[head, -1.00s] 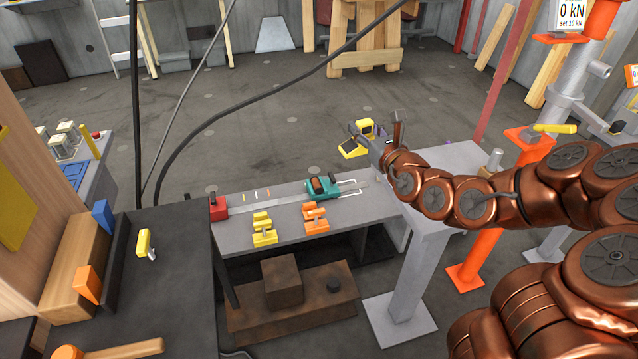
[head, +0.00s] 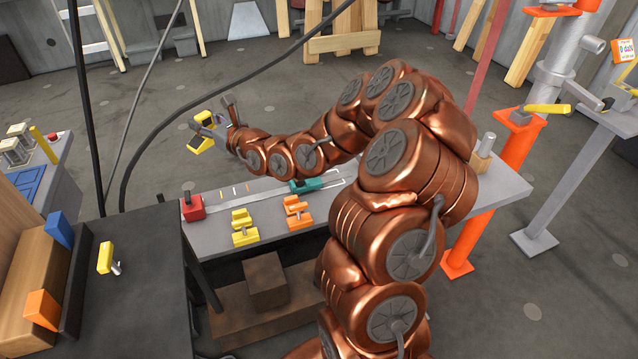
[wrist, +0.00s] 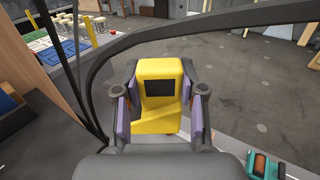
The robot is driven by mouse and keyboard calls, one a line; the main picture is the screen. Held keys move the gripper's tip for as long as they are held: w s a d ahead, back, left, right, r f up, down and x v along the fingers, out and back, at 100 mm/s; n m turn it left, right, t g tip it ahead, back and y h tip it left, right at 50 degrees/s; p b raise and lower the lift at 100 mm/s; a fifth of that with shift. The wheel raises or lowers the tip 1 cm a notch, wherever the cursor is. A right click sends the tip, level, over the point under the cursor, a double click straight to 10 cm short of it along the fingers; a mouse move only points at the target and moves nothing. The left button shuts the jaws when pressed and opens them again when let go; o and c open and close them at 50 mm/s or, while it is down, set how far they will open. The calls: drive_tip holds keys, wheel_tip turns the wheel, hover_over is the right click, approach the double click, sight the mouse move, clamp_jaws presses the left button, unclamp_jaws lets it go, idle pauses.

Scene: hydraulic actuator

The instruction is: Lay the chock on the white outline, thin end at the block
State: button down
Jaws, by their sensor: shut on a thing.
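A yellow chock (wrist: 160,98) with a dark square patch is shut between the two purple-padded fingers of my gripper (wrist: 158,112). In the head view my gripper (head: 214,126) holds the yellow chock (head: 203,146) in the air, beyond the back edge of the grey bench (head: 275,213) and toward its left part. The white outline (head: 342,177) shows partly on the bench top, right of a teal carriage with an orange-brown top (head: 304,186); my arm covers some of that area. A red block (head: 193,208) stands at the bench's left end. I cannot tell which is the task's block.
Yellow (head: 244,228) and orange (head: 297,213) bracket-like pieces stand along the bench front. A black cable (head: 240,75) hangs across the space behind my gripper, and it passes close in the wrist view (wrist: 200,24). A dark worktop (head: 140,290) lies at the left.

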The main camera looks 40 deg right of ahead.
drive_tip(key=w+d+f+m+h+b, duration=0.1)
drive_tip(key=w+d+f+b, duration=0.5)
drive_tip(key=d+f, duration=0.4)
drive_tip(key=w+d+f+m+h+b, duration=0.15)
drive_tip(key=w+d+f+b, duration=0.25)
drive_tip(key=d+f+b, duration=0.6)
drive_tip(key=w+d+f+h+b, duration=0.2)
drive_tip(key=w+d+f+b, duration=0.35)
drive_tip(key=d+f, duration=0.45)
drive_tip(key=s+d+f+m+h+b, duration=0.25)
drive_tip(key=d+f+b, duration=0.35)
drive_tip(key=d, duration=0.6)
drive_tip(key=s+d+f+m+h+b, duration=0.1)
drive_tip(key=d+f+h+b, duration=0.3)
drive_tip(key=d+f, duration=0.65)
drive_tip(key=shift+g+y, duration=0.3)
drive_tip(key=shift+y, duration=0.3)
drive_tip(key=f+b, duration=0.1)
drive_tip(key=f, duration=0.1)
drive_tip(key=d+f+b, duration=0.1)
drive_tip(key=f+b, duration=0.1)
drive_tip(key=f, duration=0.1)
drive_tip(key=f+b, duration=0.2)
drive_tip(key=shift+s+d+f, duration=0.1)
drive_tip(key=shift+d+f, duration=0.1)
drive_tip(key=shift+f, duration=0.15)
drive_tip(key=c, duration=0.7)
unclamp_jaws()
drive_tip(key=shift+f, duration=0.1)
drive_tip(key=shift+r, duration=0.2)
